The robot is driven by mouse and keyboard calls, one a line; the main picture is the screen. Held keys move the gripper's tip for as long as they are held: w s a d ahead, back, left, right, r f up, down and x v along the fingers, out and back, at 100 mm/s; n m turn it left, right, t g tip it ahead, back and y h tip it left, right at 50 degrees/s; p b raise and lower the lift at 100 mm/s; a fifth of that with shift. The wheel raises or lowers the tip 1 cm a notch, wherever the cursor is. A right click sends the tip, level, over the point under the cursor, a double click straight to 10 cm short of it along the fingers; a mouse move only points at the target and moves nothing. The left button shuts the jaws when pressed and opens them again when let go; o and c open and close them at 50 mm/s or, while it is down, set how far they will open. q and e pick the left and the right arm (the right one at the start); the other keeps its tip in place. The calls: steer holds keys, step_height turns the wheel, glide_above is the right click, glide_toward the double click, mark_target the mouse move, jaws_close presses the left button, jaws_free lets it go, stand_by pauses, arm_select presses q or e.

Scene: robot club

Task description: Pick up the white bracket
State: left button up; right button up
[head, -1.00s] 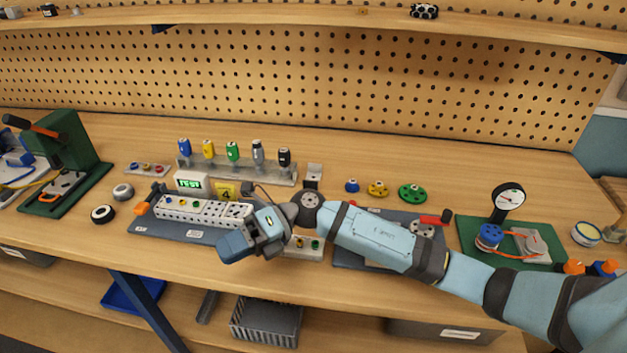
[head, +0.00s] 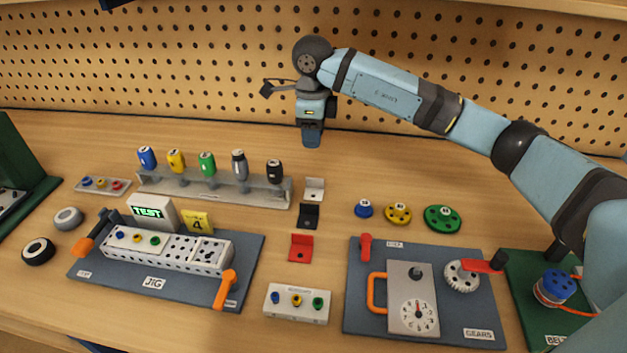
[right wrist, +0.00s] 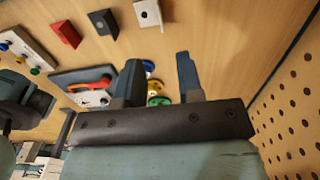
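The white bracket (head: 314,189) lies on the bench at the back of a column of three brackets, right of the tool holder. It also shows at the top of the right wrist view (right wrist: 148,13). My right gripper (head: 312,138) points down behind the white bracket, on the pegboard side, apart from it. In the right wrist view its two fingers (right wrist: 158,75) are spread with nothing held between them. My left gripper is not seen in the head view.
A black bracket (head: 308,215) and a red bracket (head: 300,248) lie in front of the white one. The tool holder (head: 230,191) with several upright bits stands to the left. Blue, yellow and green gears (head: 443,218) lie to the right. The pegboard (head: 200,70) rises behind.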

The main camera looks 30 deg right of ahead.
glide_above(315, 179)
steer(key=f, duration=0.7)
steer(key=shift+a+f, duration=0.2)
steer(key=shift+a, duration=0.05)
steer(key=shift+w+d+f+b, duration=0.1)
steer(key=shift+d+f+b, duration=0.1)
steer(key=shift+f, duration=1.25)
steer(key=shift+w+d+f+b, duration=0.1)
steer(key=shift+f+b, duration=0.1)
steer(key=shift+f, duration=1.2)
steer(key=shift+s, duration=0.1)
jaws_close()
